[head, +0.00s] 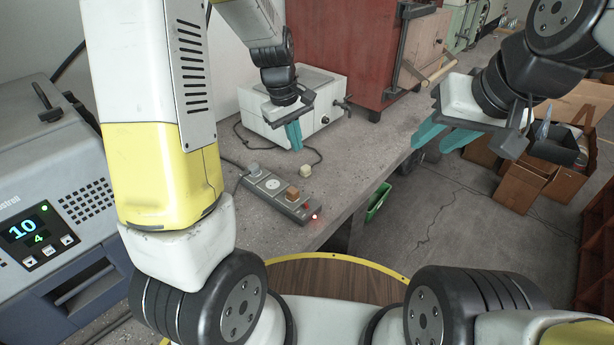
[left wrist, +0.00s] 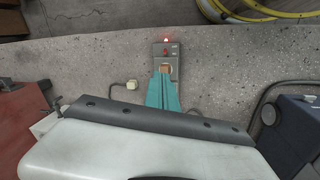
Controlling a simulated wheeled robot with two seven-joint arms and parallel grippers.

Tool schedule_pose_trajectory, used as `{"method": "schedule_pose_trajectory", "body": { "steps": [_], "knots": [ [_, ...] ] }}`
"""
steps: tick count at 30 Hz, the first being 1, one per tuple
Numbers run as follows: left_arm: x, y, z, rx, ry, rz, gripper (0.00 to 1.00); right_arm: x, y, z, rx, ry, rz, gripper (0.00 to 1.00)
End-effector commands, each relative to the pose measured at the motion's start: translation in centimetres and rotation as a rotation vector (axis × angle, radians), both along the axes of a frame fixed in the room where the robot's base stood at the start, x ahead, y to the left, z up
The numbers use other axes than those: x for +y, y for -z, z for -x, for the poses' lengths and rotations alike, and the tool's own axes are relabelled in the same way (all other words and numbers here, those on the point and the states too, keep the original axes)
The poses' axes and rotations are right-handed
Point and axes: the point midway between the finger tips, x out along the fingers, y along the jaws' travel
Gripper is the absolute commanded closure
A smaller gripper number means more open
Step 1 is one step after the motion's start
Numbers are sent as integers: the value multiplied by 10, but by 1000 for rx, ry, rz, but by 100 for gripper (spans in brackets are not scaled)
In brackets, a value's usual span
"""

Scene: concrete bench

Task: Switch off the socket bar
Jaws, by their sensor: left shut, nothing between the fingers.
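The socket bar (head: 278,201) is a grey strip lying on the concrete bench, with a grey plug (head: 253,169) and an orange-brown plug (head: 292,194) in it. A red light (head: 315,217) glows at its near end. In the left wrist view the socket bar (left wrist: 174,70) points away from me, its red light (left wrist: 166,40) lit at the far end. My left gripper (head: 296,146) is shut and empty, above the bench behind the bar; its teal fingers (left wrist: 162,100) hide part of the bar in the wrist view. My right gripper (head: 440,144) is open and empty, off to the right, past the bench edge.
A white box device (head: 315,110) and a red cabinet (head: 340,40) stand behind. A loose white plug (head: 305,170) lies right of the bar. A grey-blue device with a display (head: 40,225) stands at left. Cables run beside the bar. The bench edge is close on its right.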

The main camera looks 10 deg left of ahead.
Motion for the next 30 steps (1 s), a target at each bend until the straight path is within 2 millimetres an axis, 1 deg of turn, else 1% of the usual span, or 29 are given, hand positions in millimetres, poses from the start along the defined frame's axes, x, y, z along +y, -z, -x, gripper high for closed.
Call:
{"method": "schedule_pose_trajectory", "body": {
  "steps": [1, 3, 6, 9, 10, 12, 14, 25, 28, 30],
  "knots": [
    [-2, 26, -9, 43, -42, -17, 100, 0, 0, 0, 0, 0, 0, 64],
    [-3, 55, -20, 82, -107, -37, 100, 0, 0, 0, 0, 0, 0, 64],
    [-4, 90, -31, 123, -181, -66, 100, 0, 0, 0, 0, 0, 0, 64],
    [-3, 116, -37, 150, -234, -91, 100, 0, 0, 0, 0, 0, 0, 64],
    [-3, 121, -38, 155, -246, -96, 100, 0, 0, 0, 0, 0, 0, 64],
    [-3, 131, -40, 163, -265, -106, 100, 0, 0, 0, 0, 0, 0, 64],
    [-3, 135, -41, 166, -275, -110, 100, 0, 0, 0, 0, 0, 0, 64],
    [-3, 138, -41, 168, -280, -113, 100, 0, 0, 0, 0, 0, 0, 64],
    [-3, 144, -40, 170, -279, -114, 100, 0, 0, 0, 0, 0, 0, 64],
    [-2, 152, -40, 172, -280, -114, 100, 0, 0, 0, 0, 0, 0, 64]
  ]
}}
